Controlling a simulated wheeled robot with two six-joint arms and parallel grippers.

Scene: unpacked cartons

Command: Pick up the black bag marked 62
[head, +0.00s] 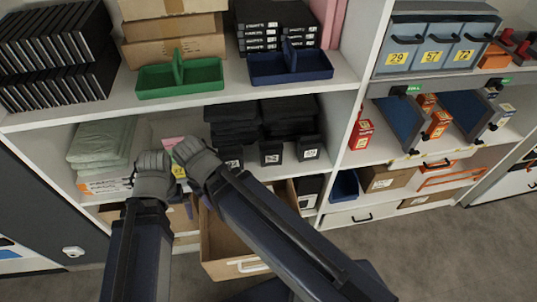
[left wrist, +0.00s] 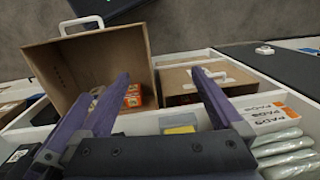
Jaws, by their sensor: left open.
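Soft black bags lie in two stacks, left (head: 232,125) and right (head: 288,117), on the middle shelf in the head view. Below them are black fronts with pale number tags, a left one (head: 232,158), a middle one (head: 271,155) and a right one (head: 309,148). The numbers are too small for me to tell which is 62. My left gripper (head: 190,202) is partly hidden by arm links, at the shelf's front edge, left of the tagged fronts. In the left wrist view its purple fingers (left wrist: 155,88) are wide apart and empty. A black tagged item (left wrist: 17,158) is at the lower left there.
An open brown drawer (head: 222,250) sticks out below the shelf; it also shows in the wrist view (left wrist: 88,65). Pad boxes (left wrist: 270,112) and pale green packs (head: 103,140) are left of the gripper in the head view. Green (head: 180,77) and blue caddies (head: 290,67) stand above.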

